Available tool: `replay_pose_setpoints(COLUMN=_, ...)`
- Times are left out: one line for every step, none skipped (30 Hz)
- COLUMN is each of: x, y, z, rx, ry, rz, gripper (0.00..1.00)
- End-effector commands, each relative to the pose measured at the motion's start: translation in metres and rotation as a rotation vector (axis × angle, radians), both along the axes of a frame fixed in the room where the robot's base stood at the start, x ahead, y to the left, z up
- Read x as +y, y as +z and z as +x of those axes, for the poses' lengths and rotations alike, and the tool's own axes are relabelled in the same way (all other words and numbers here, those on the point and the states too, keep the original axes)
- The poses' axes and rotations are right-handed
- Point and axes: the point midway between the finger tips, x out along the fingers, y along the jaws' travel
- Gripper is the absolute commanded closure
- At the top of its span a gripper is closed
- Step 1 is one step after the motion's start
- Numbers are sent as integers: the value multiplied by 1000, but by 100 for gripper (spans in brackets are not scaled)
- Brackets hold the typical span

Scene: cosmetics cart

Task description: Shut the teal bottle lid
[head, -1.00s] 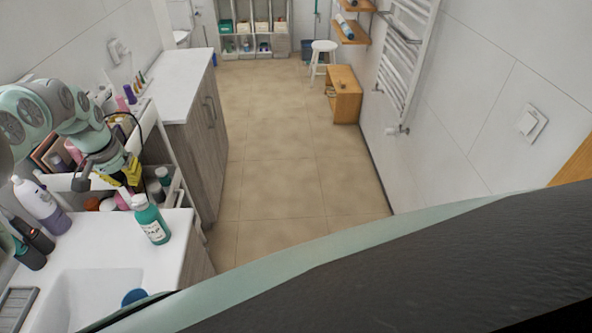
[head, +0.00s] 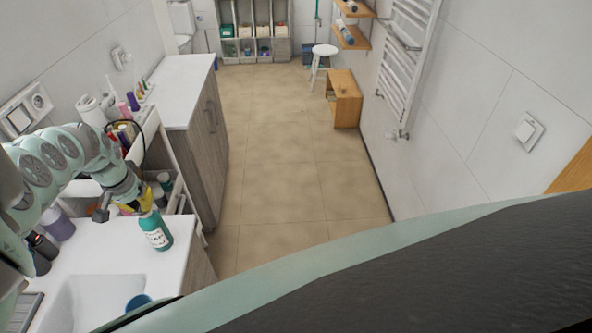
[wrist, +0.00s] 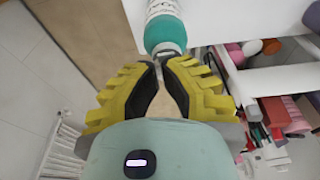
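The teal bottle (head: 156,230) stands upright on the white counter, near its right edge, with a white label on its front. In the wrist view the bottle (wrist: 165,33) is just beyond my fingertips. Its pale lid (wrist: 166,47) is small and partly covered by the fingertips, so I cannot tell whether it is open or shut. My gripper (wrist: 159,63) has yellow ribbed fingers with dark pads. The fingertips are nearly together with nothing between them, right at the bottle top. In the head view my gripper (head: 144,203) is at the bottle's top, and contact is unclear.
A white cart (head: 172,190) with several cosmetics stands behind the bottle. A sink (head: 85,295) with a blue object (head: 138,301) lies in front. A purple-and-white bottle (head: 58,226) and dark bottles (head: 42,246) stand at left. The floor (head: 280,170) is clear.

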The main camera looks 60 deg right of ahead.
Motion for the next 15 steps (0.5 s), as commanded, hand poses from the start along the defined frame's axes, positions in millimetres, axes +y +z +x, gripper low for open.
replay_pose_setpoints(x=-1, y=0, z=-1, rx=0, ry=-3, rz=0, gripper=100)
replay_pose_setpoints(x=-1, y=-1, z=-1, rx=0, ry=-3, rz=0, gripper=100)
replay_pose_setpoints(x=0, y=-2, z=-1, rx=1, ry=-3, rz=1, gripper=100)
replay_pose_setpoints(x=0, y=-4, z=-2, rx=2, ry=-3, rz=1, gripper=100)
replay_pose_setpoints(x=1, y=-6, z=-2, rx=2, ry=-4, rz=2, gripper=100)
replay_pose_setpoints(x=2, y=-9, z=-3, rx=2, ry=-4, rz=2, gripper=100)
replay_pose_setpoints(x=3, y=-10, z=-3, rx=0, ry=-4, rz=0, gripper=100)
replay_pose_setpoints(x=4, y=-10, z=-3, rx=-6, ry=-3, rz=-8, gripper=100)
replay_pose_setpoints(x=5, y=-10, z=-5, rx=-11, ry=-3, rz=-20, gripper=100)
replay_pose_setpoints(x=6, y=-11, z=-6, rx=-16, ry=-3, rz=-28, gripper=100)
replay_pose_setpoints(x=6, y=-11, z=-5, rx=-25, ry=-2, rz=-39, gripper=100)
replay_pose_setpoints(x=6, y=-11, z=-5, rx=-34, ry=-1, rz=-51, gripper=100)
replay_pose_setpoints(x=6, y=-12, z=-5, rx=-42, ry=-2, rz=-59, gripper=100)
replay_pose_setpoints(x=7, y=-13, z=-5, rx=-50, ry=-1, rz=-67, gripper=100)
replay_pose_setpoints(x=7, y=-15, z=-6, rx=-53, ry=-3, rz=-73, gripper=100)
